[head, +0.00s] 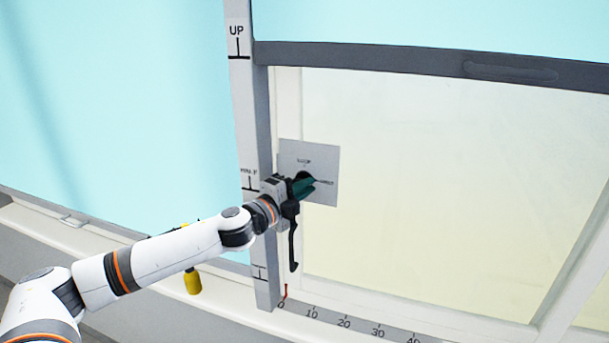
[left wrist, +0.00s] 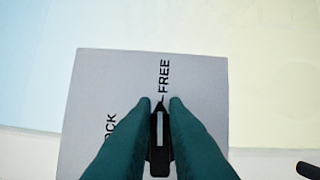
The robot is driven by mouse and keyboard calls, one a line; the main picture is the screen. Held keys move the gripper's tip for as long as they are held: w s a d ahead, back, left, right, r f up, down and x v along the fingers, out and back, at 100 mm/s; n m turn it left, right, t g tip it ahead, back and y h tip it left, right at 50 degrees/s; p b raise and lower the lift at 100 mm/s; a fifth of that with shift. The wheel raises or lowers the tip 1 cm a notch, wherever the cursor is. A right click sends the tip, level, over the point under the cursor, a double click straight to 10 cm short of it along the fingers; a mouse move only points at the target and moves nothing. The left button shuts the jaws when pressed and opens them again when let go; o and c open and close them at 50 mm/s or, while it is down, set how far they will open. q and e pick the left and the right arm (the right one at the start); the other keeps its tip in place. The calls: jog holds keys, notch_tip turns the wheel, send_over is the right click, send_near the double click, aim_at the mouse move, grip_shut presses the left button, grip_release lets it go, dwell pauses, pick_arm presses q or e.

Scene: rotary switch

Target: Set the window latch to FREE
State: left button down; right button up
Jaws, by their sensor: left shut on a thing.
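The window latch is a dark knob with a white line (left wrist: 159,130) on a grey square plate (head: 325,160). In the left wrist view the plate (left wrist: 100,75) bears the words FREE and LOCK, the latter partly covered by a finger. The knob's pointed tip is at the mark beside FREE. My left gripper (head: 304,187) is at the plate, and its green fingers, also in the left wrist view (left wrist: 160,104), are shut on the knob from both sides. In the head view the fingers and wrist hide most of the knob. My right gripper is out of view.
A grey upright post (head: 247,110) with marks such as UP stands left of the plate. A dark rail (head: 430,64) crosses above. A dark handle-like piece (head: 293,240) hangs below my gripper. A numbered scale (head: 345,322) runs along the bottom. A yellow object (head: 193,282) is behind my arm.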

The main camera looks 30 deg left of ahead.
pick_arm(q)
jog(key=shift+a+f+m+g+p, duration=0.15)
jog(key=shift+m+g+p, duration=0.15)
jog(key=shift+m+p, duration=0.15)
dwell(0.3)
jog(key=c, duration=1.6)
grip_release()
jog(key=shift+o, duration=0.8)
jog(key=shift+a, duration=0.15)
